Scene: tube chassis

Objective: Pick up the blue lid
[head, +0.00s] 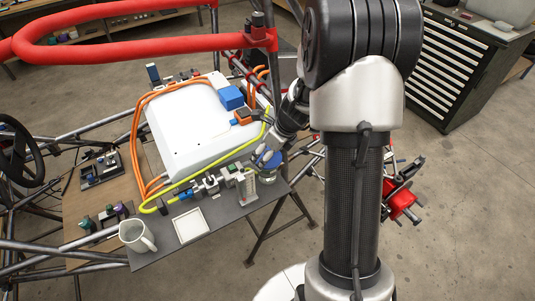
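A blue lid (271,158) shows as a small patch at the right end of the grey work surface, on or just above a clear rounded jar (269,174). My gripper (262,157) reaches down to it from the upper right, and its fingertips are at or very close to the lid. The fingers cover part of the lid. The view is too small to tell whether they touch it or are closed on it.
A white box (195,125) with orange cables fills the surface behind. Small fittings and a yellow-green hose (190,181) lie left of the jar. A white mug (137,236) and square white tray (190,225) stand at front left. A red tube (130,45) crosses above.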

